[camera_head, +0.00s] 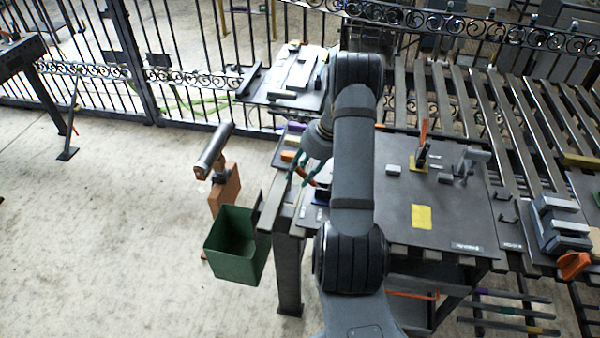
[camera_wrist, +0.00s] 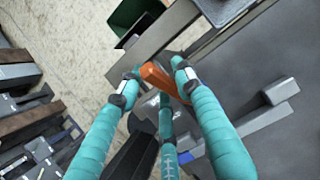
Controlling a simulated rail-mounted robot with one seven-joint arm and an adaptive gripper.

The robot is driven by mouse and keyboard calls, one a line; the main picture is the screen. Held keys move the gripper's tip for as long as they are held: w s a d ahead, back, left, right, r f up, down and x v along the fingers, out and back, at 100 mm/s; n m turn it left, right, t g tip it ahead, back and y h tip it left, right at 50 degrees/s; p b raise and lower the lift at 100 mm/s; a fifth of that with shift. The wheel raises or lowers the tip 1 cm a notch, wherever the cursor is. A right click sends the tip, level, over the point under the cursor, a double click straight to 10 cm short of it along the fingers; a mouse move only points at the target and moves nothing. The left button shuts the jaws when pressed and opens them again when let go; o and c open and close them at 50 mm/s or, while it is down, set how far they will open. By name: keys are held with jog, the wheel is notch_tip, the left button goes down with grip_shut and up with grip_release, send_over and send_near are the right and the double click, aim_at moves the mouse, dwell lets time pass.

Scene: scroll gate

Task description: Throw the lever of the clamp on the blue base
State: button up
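The clamp on the blue base (camera_head: 322,197) is mostly hidden behind my arm in the head view. Its orange lever (camera_head: 309,179) shows beside my teal gripper fingers (camera_head: 297,168). In the wrist view the orange lever (camera_wrist: 160,80) lies slanted between the spread fingertips of my gripper (camera_wrist: 156,82). Its lower end runs close to the right finger; contact cannot be told. The fingers are apart, with a gap left of the lever. The clamp's base is hidden by the fingers in the wrist view.
Another clamp with an upright orange lever stands on a yellow base (camera_head: 419,164). A grey clamp (camera_head: 468,160) is right of it. A yellow patch (camera_head: 421,216) marks the dark table plate. Slatted rails extend behind.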

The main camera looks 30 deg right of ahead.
grip_shut()
dwell(0.6)
